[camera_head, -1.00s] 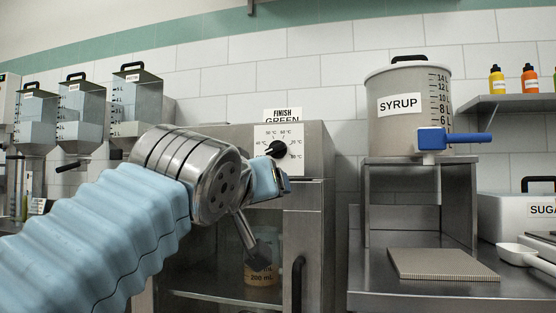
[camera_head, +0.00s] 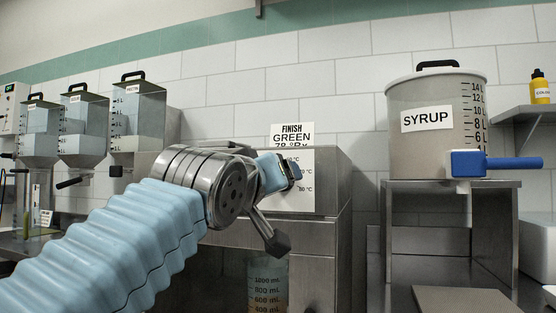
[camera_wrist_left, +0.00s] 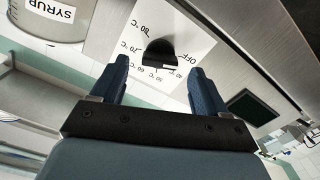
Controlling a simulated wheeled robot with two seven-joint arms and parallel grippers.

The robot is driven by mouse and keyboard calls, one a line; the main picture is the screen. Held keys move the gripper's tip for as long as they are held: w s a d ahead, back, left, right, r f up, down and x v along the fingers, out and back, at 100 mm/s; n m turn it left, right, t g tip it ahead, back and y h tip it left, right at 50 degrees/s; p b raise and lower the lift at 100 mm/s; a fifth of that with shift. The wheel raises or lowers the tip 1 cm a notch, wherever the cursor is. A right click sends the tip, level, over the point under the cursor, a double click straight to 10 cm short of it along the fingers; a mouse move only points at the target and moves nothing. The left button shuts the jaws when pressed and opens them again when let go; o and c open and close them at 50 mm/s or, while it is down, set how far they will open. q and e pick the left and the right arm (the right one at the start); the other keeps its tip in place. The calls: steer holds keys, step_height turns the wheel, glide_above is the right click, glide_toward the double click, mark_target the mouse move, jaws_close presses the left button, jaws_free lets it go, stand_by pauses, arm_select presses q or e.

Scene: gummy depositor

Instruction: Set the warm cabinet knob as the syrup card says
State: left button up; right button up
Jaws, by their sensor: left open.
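The warm cabinet (camera_head: 325,235) stands in the middle with a white dial panel (camera_head: 300,200) on its front. My left gripper (camera_head: 284,172) is in front of the panel and hides the knob in the head view. In the left wrist view the black knob (camera_wrist_left: 158,50) lies just beyond the open fingers (camera_wrist_left: 159,72), roughly between them. My right gripper is not in view.
A syrup pot (camera_head: 420,150) with a blue-handled tap (camera_head: 500,163) stands on a metal stand (camera_head: 450,188) at the right. Hoppers (camera_head: 138,110) line the left. A graduated beaker (camera_head: 267,285) sits below, behind my arm's end.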

arm_select(q)
steer(key=p+x, duration=0.1)
steer(key=x, duration=0.2)
steer(key=shift+w+f, duration=0.1)
steer(key=shift+w, duration=0.05)
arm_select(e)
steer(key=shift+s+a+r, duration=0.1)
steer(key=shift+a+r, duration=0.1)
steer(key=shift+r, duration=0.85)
arm_select(q)
steer(key=shift+c, duration=0.3)
steer(key=c, duration=1)
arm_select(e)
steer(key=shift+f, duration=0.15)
